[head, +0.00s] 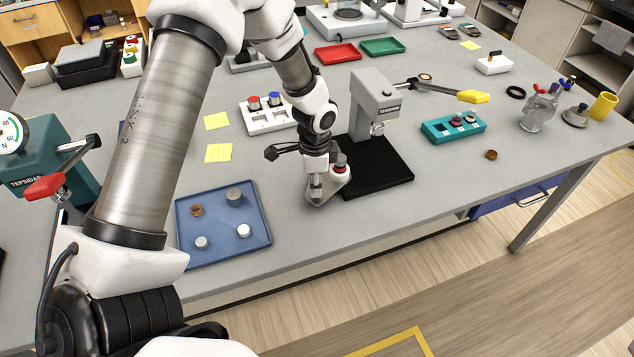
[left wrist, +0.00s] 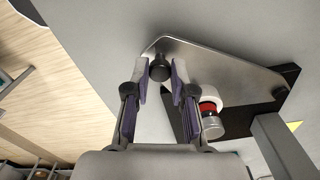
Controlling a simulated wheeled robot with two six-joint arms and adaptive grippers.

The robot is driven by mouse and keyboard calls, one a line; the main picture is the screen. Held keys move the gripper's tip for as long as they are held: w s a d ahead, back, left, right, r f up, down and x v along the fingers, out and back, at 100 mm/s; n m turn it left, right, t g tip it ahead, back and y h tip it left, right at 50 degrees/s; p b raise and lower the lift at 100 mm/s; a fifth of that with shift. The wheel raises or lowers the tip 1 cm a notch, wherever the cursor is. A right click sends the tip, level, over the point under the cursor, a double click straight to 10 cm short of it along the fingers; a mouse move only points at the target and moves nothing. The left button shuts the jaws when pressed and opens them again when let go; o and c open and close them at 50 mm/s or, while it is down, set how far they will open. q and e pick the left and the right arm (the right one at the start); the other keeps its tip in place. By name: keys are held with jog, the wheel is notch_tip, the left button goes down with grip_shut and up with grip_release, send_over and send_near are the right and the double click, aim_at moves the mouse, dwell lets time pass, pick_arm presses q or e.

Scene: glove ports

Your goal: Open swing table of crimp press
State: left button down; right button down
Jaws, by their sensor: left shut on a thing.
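The crimp press (head: 374,98) is a grey column on a black base (head: 385,170), with a yellow-handled lever (head: 473,97) reaching right. Its swing table (left wrist: 225,62) is a flat metal plate; in the left wrist view it lies partly over the black base and partly beyond its edge. A black knob (left wrist: 159,69) stands at the plate's corner. My left gripper (head: 317,192) points down at the plate's outer end. In the left wrist view its fingers (left wrist: 159,78) are shut on the knob. My right gripper is out of view.
A blue tray (head: 255,243) with several small parts lies left of my gripper. A white rack (head: 270,128) stands behind it. A teal holder (head: 440,130) stands right of the press.

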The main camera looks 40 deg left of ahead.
pick_arm(q)
jog(key=shift+s+f, duration=0.15)
jog(key=shift+s, duration=0.05)
jog(key=c, duration=1.1)
grip_release()
jog(key=shift+c, duration=0.2)
jog(key=shift+o, duration=0.8)
jog(key=shift+w, duration=0.15)
notch_tip(320, 180, up, 12)
